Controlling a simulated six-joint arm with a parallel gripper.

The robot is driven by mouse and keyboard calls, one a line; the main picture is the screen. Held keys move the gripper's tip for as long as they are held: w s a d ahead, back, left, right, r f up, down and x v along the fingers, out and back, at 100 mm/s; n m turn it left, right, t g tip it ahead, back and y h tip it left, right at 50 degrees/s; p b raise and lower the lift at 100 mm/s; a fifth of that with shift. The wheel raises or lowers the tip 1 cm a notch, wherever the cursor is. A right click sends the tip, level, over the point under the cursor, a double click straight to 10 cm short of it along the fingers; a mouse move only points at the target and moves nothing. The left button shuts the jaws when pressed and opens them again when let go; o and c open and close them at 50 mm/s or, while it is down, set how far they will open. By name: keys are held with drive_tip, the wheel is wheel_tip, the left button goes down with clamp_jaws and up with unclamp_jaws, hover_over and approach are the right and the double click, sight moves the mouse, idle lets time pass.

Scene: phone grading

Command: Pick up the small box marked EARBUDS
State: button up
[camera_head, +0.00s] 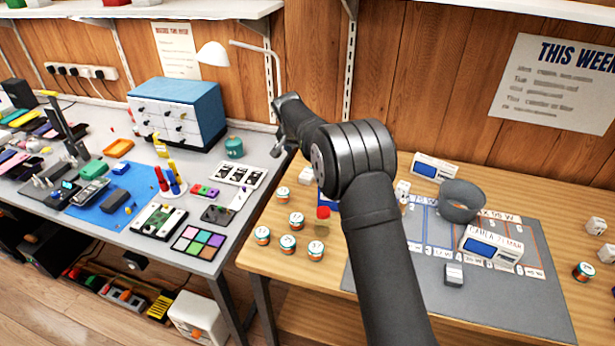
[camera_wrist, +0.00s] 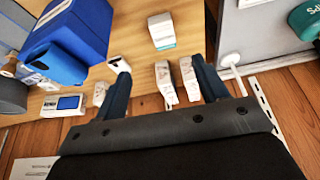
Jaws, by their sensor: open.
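My gripper (camera_wrist: 160,67) is open in the wrist view, its two dark fingers apart with nothing held.
A grey bowl (camera_head: 462,202) and a larger white box (camera_head: 491,245) stand on the grey mat (camera_head: 400,283). Several small jars (camera_head: 288,244) stand left of my arm. A blue container (camera_wrist: 85,38) is at the wrist view's upper left. The grey workbench (camera_head: 235,188) adjoins at left.

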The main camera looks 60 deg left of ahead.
hover_over(305, 177)
drive_tip(key=d, duration=0.1)
drive_tip(key=f, duration=0.8)
drive_tip(key=shift+s+d+f, duration=0.15)
drive_tip(key=shift+s+f, duration=0.15)
drive_tip(key=shift+s, duration=0.05)
drive_tip(key=shift+s+x, duration=0.15)
drive_tip(key=shift+x, duration=0.7)
drive_tip(key=shift+s+x, duration=0.15)
drive_tip(key=shift+x, duration=0.7)
drive_tip(key=shift+s+x, duration=0.2)
drive_tip(key=shift+x, duration=0.6)
drive_tip(key=shift+d+f, duration=0.1)
drive_tip(key=shift+f, duration=0.1)
drive_tip(key=c, duration=1.1)
drive_tip(key=shift+r, duration=0.1)
